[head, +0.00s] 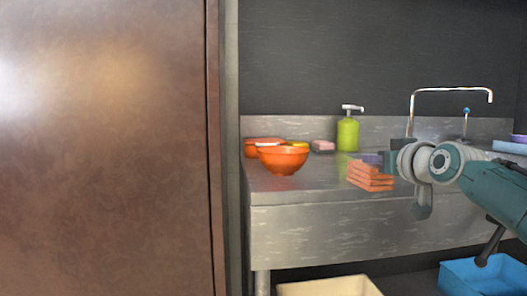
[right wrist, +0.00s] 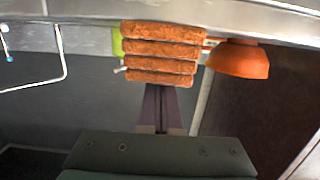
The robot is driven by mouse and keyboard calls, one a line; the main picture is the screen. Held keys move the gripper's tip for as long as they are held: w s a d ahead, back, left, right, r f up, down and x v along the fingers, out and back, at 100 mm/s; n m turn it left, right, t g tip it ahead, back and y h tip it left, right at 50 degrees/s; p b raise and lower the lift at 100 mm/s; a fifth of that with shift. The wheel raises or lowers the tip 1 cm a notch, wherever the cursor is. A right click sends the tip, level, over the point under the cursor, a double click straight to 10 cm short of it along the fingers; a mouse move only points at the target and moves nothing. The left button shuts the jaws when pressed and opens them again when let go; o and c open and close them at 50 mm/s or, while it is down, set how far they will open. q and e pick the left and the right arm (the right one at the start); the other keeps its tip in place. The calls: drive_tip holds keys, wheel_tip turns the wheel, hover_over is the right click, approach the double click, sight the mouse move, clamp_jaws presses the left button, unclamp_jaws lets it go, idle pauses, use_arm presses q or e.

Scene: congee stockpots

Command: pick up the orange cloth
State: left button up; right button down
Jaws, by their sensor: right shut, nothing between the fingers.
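The orange cloth (head: 370,175) lies folded in a layered stack near the front edge of the steel counter, right of the orange bowl. My right gripper (head: 373,159) reaches in from the right, at the cloth's upper back side. In the right wrist view, which looks upside down, the cloth (right wrist: 160,55) shows as several stacked layers just beyond the fingertips (right wrist: 161,88). The fingers are together with nothing between them. I cannot tell whether they touch the cloth. My left gripper is not in view.
An orange bowl (head: 283,161) stands left of the cloth. A pink sponge (head: 322,147) and a green soap bottle (head: 347,134) stand behind. A tap (head: 411,112) rises behind my right arm. A cream bin (head: 330,287) and a blue bin (head: 484,278) are below the counter.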

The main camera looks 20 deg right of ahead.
drive_tip(key=shift+w+f, duration=0.1)
drive_tip(key=shift+f, duration=0.3)
